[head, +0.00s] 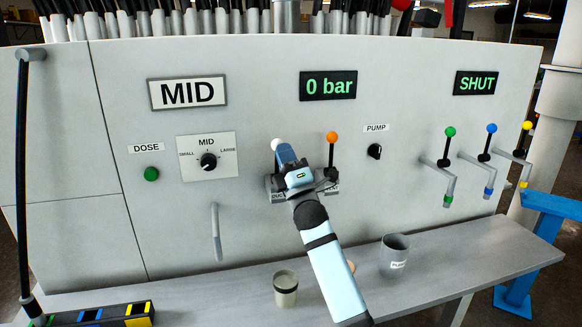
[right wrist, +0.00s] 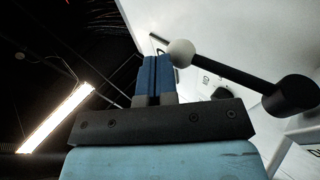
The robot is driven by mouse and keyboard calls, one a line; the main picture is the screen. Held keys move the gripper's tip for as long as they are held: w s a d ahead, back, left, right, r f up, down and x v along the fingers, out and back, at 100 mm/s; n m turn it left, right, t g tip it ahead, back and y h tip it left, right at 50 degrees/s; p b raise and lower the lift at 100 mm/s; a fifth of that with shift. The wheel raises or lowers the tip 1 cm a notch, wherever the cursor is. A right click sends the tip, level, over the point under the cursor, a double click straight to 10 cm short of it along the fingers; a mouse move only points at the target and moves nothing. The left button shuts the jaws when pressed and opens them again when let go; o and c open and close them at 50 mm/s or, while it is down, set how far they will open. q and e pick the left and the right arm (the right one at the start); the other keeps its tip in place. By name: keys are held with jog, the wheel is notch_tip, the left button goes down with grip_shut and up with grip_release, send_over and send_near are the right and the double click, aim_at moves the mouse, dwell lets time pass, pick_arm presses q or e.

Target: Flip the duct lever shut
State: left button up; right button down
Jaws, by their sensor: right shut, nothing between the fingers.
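The duct lever's white ball (head: 277,144) shows just above my right gripper (head: 286,154) on the grey panel. Its label, partly hidden, begins "DU" (head: 278,197). The lever's rod and base are mostly hidden behind my gripper in the head view. In the right wrist view, the black rod runs from a round black hub at right to the white ball (right wrist: 181,52). My right gripper's blue fingers (right wrist: 157,72) are together and empty, right beside the ball. I cannot tell whether they touch it. My left gripper is not in view.
An orange-balled lever (head: 332,150) stands upright close to the right of my gripper. A pump knob (head: 374,151) and several colored-ball levers are farther right. Two cups (head: 286,289) (head: 395,256) stand on the shelf below. Displays read MID, 0 bar and SHUT (head: 477,83).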

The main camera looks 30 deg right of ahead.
pick_arm(q)
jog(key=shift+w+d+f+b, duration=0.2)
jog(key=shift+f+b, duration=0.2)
jog(key=shift+b, duration=0.1)
pick_arm(e)
jog(key=shift+w+d+r, duration=0.1)
jog(key=shift+w+r, duration=0.1)
jog(key=shift+w, duration=0.3)
jog(key=shift+w+d+r, duration=0.1)
jog(key=shift+w+r, duration=0.05)
jog(key=shift+w, duration=0.35)
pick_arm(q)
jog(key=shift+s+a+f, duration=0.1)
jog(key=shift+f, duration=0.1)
pick_arm(e)
jog(key=shift+f, duration=0.15)
